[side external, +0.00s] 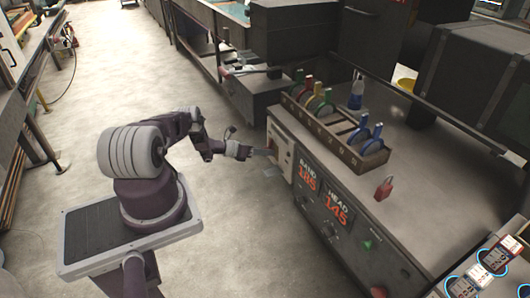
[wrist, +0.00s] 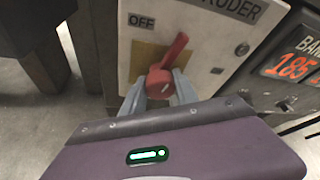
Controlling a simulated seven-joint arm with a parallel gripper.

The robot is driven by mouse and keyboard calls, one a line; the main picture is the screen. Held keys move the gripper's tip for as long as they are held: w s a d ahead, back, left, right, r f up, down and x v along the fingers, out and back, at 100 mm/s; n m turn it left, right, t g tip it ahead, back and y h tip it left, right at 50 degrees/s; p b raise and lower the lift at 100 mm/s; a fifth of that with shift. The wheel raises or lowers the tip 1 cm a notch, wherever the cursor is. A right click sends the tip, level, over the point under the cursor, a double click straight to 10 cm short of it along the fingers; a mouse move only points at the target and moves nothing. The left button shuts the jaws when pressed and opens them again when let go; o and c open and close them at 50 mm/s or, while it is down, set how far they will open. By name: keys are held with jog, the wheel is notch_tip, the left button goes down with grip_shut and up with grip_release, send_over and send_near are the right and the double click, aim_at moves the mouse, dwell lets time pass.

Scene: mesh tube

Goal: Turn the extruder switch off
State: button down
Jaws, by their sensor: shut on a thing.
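The extruder switch is a red rotary handle (wrist: 166,70) on a white panel (wrist: 205,48) in the wrist view. Its lever points up and slightly right, and the word OFF is printed to its upper left. My gripper (wrist: 159,95) has its two grey fingers on either side of the red hub, shut on it. In the side view my gripper (side external: 266,153) reaches the white panel (side external: 282,150) on the machine's left end. The switch itself is too small to make out clearly there.
Right of the panel are the BAND display (side external: 307,177) and HEAD display (side external: 335,208) with knobs below. A rack (side external: 345,148) of coloured rings and a red padlock-like item (side external: 384,188) are on the machine. Open floor (side external: 110,90) lies left of it.

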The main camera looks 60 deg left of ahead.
jog(key=shift+n+h, duration=0.4)
jog(key=shift+n, duration=0.4)
jog(key=c, duration=0.9)
grip_release()
jog(key=shift+c, duration=0.2)
jog(key=v, duration=0.7)
jog(key=shift+s+a+f, duration=0.1)
